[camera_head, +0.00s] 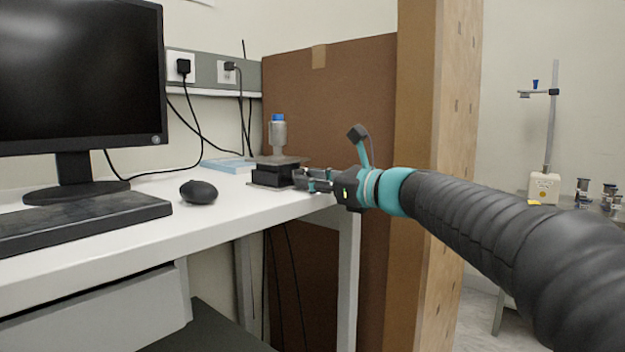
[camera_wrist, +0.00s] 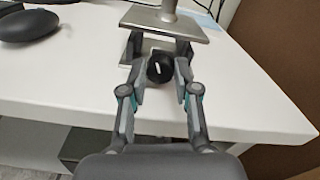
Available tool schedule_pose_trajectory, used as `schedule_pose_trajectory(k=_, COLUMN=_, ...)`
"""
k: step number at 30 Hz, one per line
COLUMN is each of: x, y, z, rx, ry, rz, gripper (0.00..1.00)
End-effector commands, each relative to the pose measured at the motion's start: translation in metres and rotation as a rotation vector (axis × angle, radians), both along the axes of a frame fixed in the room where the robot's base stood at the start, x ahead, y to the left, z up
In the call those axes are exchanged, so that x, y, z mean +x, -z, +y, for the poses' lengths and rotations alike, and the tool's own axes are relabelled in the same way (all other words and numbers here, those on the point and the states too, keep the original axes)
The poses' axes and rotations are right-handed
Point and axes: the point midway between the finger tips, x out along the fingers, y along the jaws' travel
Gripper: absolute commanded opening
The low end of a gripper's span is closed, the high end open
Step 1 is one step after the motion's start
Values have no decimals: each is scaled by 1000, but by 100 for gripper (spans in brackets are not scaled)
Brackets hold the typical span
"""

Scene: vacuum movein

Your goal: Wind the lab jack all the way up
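The lab jack (camera_head: 272,174) stands near the right end of the white desk, its top plate a little above its base. In the wrist view its metal top plate (camera_wrist: 166,24) shows at the top. A clear bottle with a blue cap (camera_head: 278,135) stands upright on it. The jack's black knob (camera_wrist: 160,68) has a white mark and faces my gripper. My gripper (camera_wrist: 162,76) has its fingers on both sides of the knob, close to it. I cannot tell whether both fingertips touch it. In the head view my gripper (camera_head: 312,183) reaches the jack from the right.
The white desk (camera_head: 235,207) also holds a black mouse (camera_head: 198,191), a keyboard (camera_head: 85,219), a monitor (camera_head: 75,80) and a blue flat item (camera_head: 228,165) behind the jack. A brown panel (camera_head: 335,110) stands behind the desk's right end. A wooden post (camera_head: 450,150) stands nearby.

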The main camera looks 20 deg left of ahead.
Motion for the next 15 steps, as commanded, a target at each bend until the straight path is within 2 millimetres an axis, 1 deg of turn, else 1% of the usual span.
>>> schedule_pose_trajectory(k=8, x=0, y=-1, z=0, rx=12, ry=-1, rz=29, gripper=0)
schedule_pose_trajectory(k=15, x=0, y=-2, z=0, rx=61, ry=-1, rz=145, gripper=0)
